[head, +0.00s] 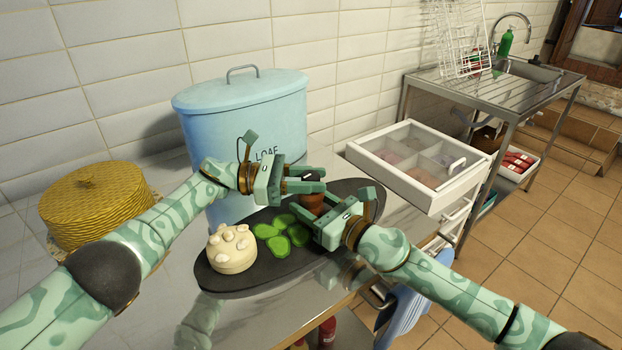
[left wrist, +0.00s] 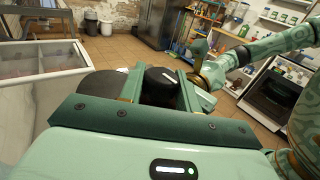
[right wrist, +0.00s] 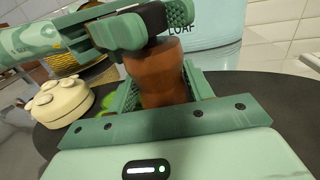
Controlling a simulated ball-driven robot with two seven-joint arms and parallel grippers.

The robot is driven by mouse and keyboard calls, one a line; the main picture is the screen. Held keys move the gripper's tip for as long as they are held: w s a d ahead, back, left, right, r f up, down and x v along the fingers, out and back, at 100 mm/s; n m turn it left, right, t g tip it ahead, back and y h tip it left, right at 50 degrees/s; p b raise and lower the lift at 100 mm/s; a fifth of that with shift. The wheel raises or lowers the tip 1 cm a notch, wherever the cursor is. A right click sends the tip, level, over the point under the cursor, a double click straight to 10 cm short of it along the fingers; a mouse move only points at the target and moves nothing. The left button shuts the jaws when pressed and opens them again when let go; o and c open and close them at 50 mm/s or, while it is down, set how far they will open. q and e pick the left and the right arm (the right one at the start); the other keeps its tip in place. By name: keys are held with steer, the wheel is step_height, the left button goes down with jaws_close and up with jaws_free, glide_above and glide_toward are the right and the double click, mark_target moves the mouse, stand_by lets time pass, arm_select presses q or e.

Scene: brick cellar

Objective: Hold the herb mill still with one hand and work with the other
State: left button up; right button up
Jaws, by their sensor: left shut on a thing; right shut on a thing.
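The herb mill has a reddish-brown body (head: 312,204) and stands upright on the dark oval board (head: 240,280). Its brown body also shows in the right wrist view (right wrist: 163,82). My right gripper (head: 334,206) is shut on that body, low down from the front. My left gripper (head: 316,181) is shut on the mill's dark top, which shows between its fingers in the left wrist view (left wrist: 160,86). In the head view the fingers hide most of the top. I cannot tell whether the top is turned.
On the board lie green slices (head: 280,235) and a round cream-coloured piece (head: 231,248). A blue loaf bin (head: 240,120) stands close behind. A yellow woven basket (head: 95,205) is at the left, a white compartment box (head: 420,165) at the right. The counter's front edge is near.

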arm_select(q)
steer(key=shift+a+f, duration=0.1)
steer(key=shift+f, duration=0.05)
steer(key=o, duration=1)
steer(key=a, duration=1.2)
steer(key=shift+w, duration=0.25)
